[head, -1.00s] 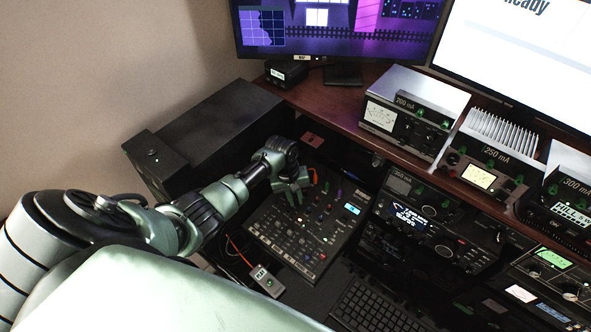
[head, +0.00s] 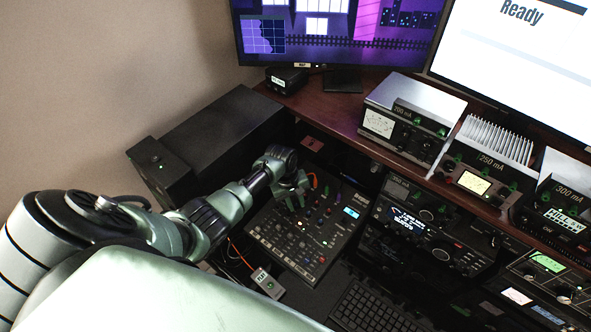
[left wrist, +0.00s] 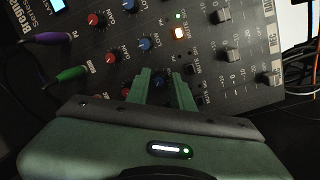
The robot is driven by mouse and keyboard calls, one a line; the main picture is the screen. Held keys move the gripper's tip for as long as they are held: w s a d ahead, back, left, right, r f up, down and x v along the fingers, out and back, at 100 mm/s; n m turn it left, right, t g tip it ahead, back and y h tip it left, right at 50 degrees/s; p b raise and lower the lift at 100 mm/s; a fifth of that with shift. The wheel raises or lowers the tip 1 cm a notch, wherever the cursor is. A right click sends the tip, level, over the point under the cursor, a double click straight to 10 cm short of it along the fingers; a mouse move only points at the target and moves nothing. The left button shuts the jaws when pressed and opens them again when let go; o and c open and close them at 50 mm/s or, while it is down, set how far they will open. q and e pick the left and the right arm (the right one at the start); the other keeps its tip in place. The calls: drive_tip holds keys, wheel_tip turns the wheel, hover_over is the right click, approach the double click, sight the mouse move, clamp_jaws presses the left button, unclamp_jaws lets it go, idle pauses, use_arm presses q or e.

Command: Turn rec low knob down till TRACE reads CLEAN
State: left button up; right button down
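The mixer panel (head: 318,230) lies below the desk shelf, with rows of small knobs and a lit blue display (head: 352,212). My left gripper (head: 294,194) is over its upper left part. In the left wrist view, the green fingertips (left wrist: 163,84) point at the panel between a red knob (left wrist: 126,86) and the switches at right. A blue knob (left wrist: 145,44) is just beyond them. The two fingers are close together with a narrow gap; whether they touch a knob there is hidden. I cannot make out the rec low label or any TRACE reading. My right gripper is out of view.
Purple (left wrist: 45,38) and green (left wrist: 70,73) plugs stick out of the panel left of my fingers. A small grey box (head: 267,281) and a keyboard (head: 370,308) lie in front. Radios with meters (head: 410,125) stand at right.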

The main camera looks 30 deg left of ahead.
use_arm(q)
drive_tip(key=shift+o, duration=0.7)
drive_tip(key=shift+r, duration=0.25)
wheel_tip(320, 180, up, 7)
drive_tip(key=a, duration=0.1)
drive_tip(key=shift+s, duration=0.4)
drive_tip(key=shift+r, duration=0.1)
idle(0.4)
